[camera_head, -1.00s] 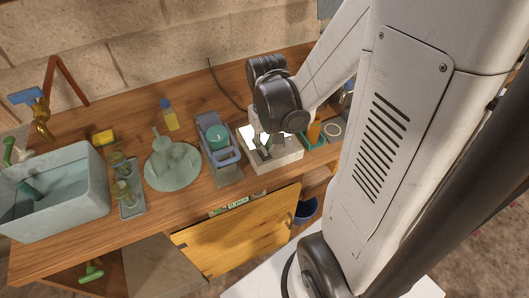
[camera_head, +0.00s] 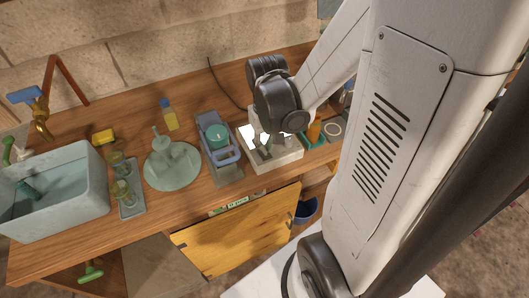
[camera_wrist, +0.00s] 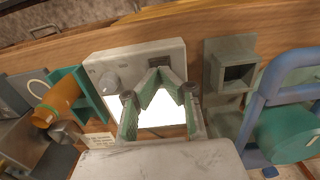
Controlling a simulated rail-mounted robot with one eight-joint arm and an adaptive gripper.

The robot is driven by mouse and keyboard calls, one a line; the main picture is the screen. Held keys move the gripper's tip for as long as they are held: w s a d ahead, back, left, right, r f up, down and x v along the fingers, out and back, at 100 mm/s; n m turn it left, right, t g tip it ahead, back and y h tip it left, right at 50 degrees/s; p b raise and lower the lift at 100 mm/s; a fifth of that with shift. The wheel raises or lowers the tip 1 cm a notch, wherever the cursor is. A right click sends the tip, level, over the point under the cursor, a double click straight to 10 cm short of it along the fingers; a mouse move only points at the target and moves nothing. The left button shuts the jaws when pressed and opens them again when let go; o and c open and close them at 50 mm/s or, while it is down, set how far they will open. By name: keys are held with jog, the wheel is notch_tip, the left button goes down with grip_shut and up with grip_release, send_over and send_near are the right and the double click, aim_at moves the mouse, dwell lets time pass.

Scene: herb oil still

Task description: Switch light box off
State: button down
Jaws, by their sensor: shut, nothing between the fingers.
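The light box (camera_head: 285,163) stands on the wooden bench, a pale box with a glowing white top panel. In the wrist view the light box (camera_wrist: 173,54) shows a round knob (camera_wrist: 108,83) on its pale border and a dark patch, perhaps a switch, partly hidden behind the fingertips. The panel is lit bright white. My gripper (camera_wrist: 158,76) is shut and empty, its green-padded fingertips meeting over the border near the dark patch. I cannot tell whether they touch it. In the head view my gripper (camera_head: 262,153) is low over the box, partly hidden by my wrist.
A blue-framed holder with a green item (camera_head: 217,137) stands close left of the box. An orange cylinder (camera_wrist: 57,103) on a green stand is on its other side. A round plate (camera_head: 172,165) and a sink (camera_head: 55,195) are farther left.

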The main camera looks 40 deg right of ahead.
aim_at(266, 155)
jog(key=shift+f+b, duration=1.1)
jog(key=shift+f, duration=0.05)
dwell(0.6)
jog(key=shift+r, duration=0.15)
jog(key=shift+s+r+p, duration=0.15)
jog(key=shift+r+p, duration=2.5)
jog(key=shift+r, duration=0.8)
